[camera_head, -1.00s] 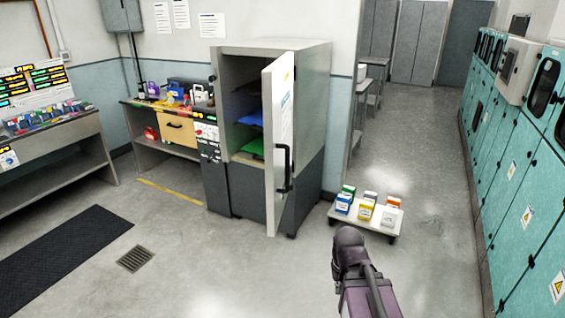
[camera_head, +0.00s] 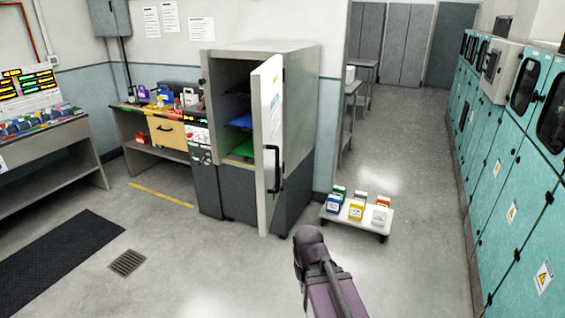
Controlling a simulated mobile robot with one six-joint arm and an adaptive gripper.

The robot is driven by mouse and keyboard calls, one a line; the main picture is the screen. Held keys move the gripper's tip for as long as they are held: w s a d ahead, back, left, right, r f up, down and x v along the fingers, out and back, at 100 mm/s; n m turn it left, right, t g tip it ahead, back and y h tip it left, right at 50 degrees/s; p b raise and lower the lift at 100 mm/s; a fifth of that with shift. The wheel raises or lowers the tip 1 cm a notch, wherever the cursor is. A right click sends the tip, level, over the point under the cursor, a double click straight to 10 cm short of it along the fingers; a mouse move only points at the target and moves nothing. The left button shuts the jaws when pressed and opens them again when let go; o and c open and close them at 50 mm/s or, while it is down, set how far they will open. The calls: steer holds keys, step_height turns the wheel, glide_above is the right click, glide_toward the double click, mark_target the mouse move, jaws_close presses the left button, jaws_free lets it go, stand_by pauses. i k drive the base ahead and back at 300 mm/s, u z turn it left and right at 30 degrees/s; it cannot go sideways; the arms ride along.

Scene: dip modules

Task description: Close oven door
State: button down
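The oven (camera_head: 299,120) is a tall grey cabinet with a dark base, standing against the wall near the middle of the head view. Its door (camera_head: 269,115) stands wide open, swung out toward me, with a black handle (camera_head: 271,170) on its face. Inside the oven show a blue tray (camera_head: 241,120) and a green tray (camera_head: 243,149) on shelves. Part of my arm shows at the bottom of the picture, in front of the oven and apart from the door. My gripper is not visible.
A low white cart (camera_head: 376,219) with several coloured boxes stands right of the oven. A workbench (camera_head: 150,140) is at its left. Teal cabinets (camera_head: 507,170) line the right side.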

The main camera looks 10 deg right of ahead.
mark_target(267, 80)
steer(key=z, duration=0.05)
steer(key=i, duration=1)
steer(key=u, duration=0.05)
